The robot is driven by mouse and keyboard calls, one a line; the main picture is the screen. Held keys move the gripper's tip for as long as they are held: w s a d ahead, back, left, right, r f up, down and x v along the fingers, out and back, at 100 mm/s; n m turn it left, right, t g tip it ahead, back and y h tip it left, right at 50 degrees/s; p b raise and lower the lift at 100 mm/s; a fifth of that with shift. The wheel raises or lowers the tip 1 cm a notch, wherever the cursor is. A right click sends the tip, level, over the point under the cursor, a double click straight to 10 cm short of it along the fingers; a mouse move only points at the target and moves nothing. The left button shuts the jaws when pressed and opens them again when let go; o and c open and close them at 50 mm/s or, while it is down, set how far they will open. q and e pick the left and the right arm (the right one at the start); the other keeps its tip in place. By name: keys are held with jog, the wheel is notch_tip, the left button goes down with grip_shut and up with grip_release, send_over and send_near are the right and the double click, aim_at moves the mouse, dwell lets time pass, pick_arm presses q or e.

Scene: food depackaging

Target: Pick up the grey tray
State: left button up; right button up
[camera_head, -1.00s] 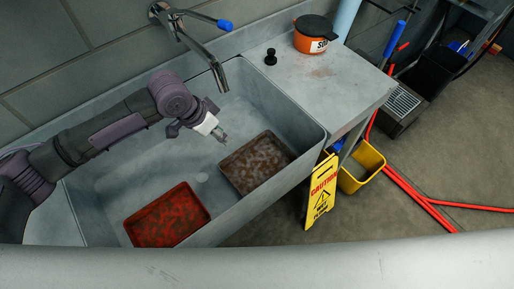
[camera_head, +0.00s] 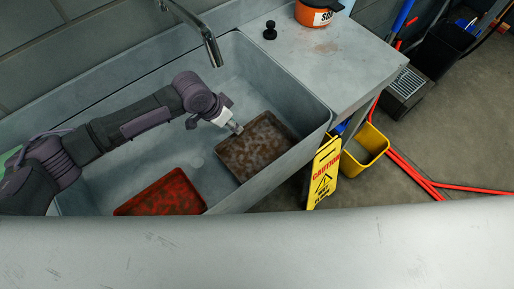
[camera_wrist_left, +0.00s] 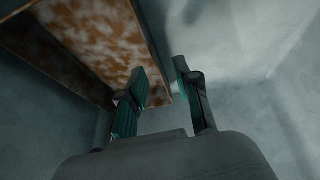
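The grey tray (camera_head: 262,150), stained with brown rust-like patches, lies in the right part of the sink. My left gripper (camera_head: 238,129) is at its upper-left edge in the head view. In the left wrist view the tray (camera_wrist_left: 90,42) fills the upper left. There my left gripper (camera_wrist_left: 163,88) is open, one finger over the tray's side and the other beyond its edge. The tray's near corner shows between the fingers; I cannot tell whether they touch it. My right gripper is not in view.
A red stained tray (camera_head: 165,195) lies in the left part of the sink (camera_head: 120,178). A faucet (camera_head: 207,42) overhangs the back. A black stopper (camera_head: 270,31) and an orange pot (camera_head: 318,14) stand on the counter. A yellow caution sign (camera_head: 325,172) and yellow bucket (camera_head: 366,150) stand outside.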

aim_at(257, 148)
pick_arm(q)
jog(key=shift+p+x, duration=0.35)
jog(key=shift+x, duration=2.35)
jog(key=shift+s+d, duration=0.1)
jog(key=shift+s, duration=0.05)
grip_shut()
